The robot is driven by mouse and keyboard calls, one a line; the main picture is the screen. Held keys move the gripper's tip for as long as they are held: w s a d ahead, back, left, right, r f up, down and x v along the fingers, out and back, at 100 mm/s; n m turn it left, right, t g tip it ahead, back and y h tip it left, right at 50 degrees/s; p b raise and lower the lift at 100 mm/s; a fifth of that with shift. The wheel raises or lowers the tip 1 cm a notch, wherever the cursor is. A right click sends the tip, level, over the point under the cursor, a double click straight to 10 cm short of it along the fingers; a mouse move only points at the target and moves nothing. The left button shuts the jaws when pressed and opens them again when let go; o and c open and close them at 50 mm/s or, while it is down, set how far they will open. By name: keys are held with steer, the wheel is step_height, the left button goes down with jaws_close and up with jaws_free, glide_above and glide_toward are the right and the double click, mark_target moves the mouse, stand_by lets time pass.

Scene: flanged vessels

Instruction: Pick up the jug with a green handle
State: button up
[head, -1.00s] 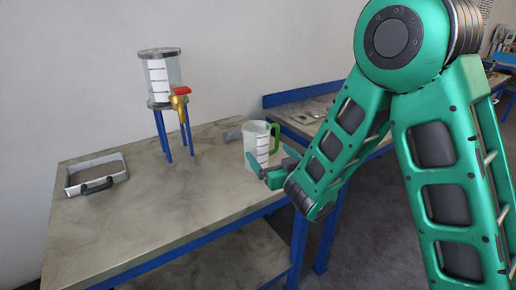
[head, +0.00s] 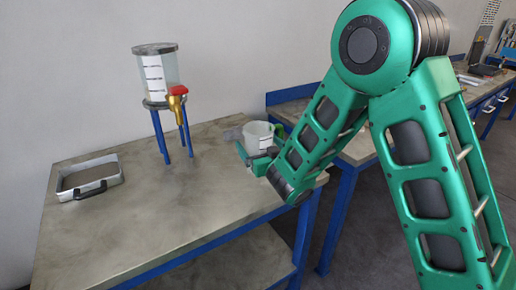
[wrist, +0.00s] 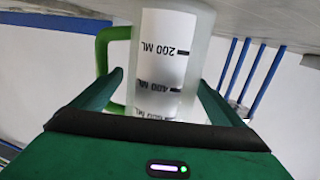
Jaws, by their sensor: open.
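The jug (head: 257,134) is a whitish translucent cup with a white measuring scale and a green handle (head: 279,131). It stands near the right end of the workbench, its lower part hidden by my gripper. In the wrist view, which is upside down, the jug (wrist: 168,60) shows its 200 ML and 400 ML marks, with the green handle (wrist: 112,60) on the left. My gripper (head: 251,160) is open in front of the jug. In the wrist view the fingers of my gripper (wrist: 158,92) lie either side of the jug; contact cannot be told.
The workbench (head: 150,225) has clear room at its front and middle. A clear vessel (head: 156,72) with a gold tap and red lever stands on blue legs at the back. A metal frame with a black handle (head: 90,190) lies at left. Another bench (head: 358,150) stands behind at right.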

steer(key=shift+d, duration=0.2)
steer(key=shift+a, duration=0.15)
steer(key=c, duration=1.2)
steer(key=shift+r, duration=0.1)
